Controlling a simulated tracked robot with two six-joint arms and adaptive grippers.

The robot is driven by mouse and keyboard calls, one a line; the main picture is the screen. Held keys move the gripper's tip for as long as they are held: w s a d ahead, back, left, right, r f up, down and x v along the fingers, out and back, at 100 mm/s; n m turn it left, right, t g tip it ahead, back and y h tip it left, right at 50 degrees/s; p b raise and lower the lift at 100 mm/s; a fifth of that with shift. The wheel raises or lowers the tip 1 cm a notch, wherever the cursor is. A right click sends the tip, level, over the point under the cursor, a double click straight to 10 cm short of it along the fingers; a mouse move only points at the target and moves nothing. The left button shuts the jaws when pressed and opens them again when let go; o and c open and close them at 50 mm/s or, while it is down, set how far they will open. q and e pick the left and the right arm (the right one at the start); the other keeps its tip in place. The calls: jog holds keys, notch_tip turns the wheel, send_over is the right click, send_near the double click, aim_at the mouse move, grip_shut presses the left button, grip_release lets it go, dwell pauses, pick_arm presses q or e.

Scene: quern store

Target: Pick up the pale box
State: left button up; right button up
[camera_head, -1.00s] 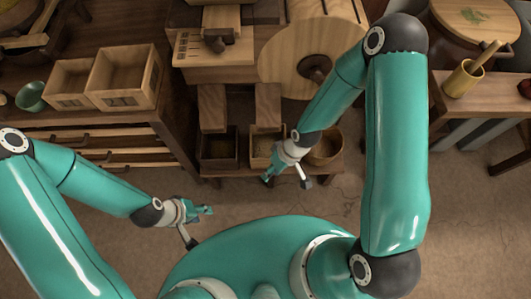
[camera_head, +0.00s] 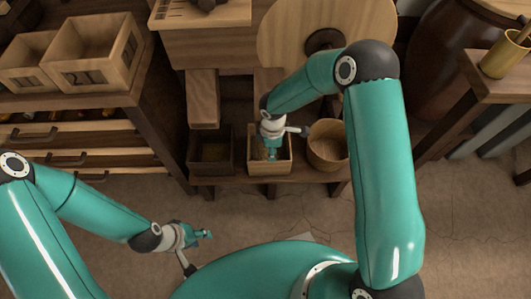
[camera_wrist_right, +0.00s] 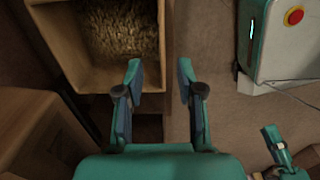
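The pale box (camera_head: 284,165) is a small open wooden box on the low shelf under the mill, between a dark box and a round tub. My right gripper (camera_head: 272,155) points down at it in the head view and covers part of it. In the right wrist view a pale box (camera_wrist_right: 60,40) holds coarse brown grain. There my right gripper (camera_wrist_right: 161,73) is open and empty; its left finger overlaps the box's near right corner, its right finger lies beyond the box's right wall. Whether either touches is unclear. My left gripper (camera_head: 200,235) hangs over the floor, far from the box.
The dark box (camera_head: 211,152) stands left of the pale box and the round wooden tub (camera_head: 327,145) close on its right. Wooden chutes (camera_head: 202,97) hang just behind. A drawer cabinet (camera_head: 85,140) stands left. The floor in front is clear.

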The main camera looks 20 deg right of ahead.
aim_at(269, 164)
notch_tip(269, 164, down, 6)
jog(key=shift+r+b, duration=0.25)
jog(key=shift+b, duration=0.3)
jog(key=f, duration=0.1)
jog(key=f+b, duration=0.1)
jog(key=f, duration=0.2)
jog(key=shift+a+b, duration=0.3)
jog(key=shift+b, duration=0.05)
jog(key=shift+f, duration=0.55)
jog(key=shift+w, duration=0.1)
grip_shut()
jog(key=shift+r, duration=0.1)
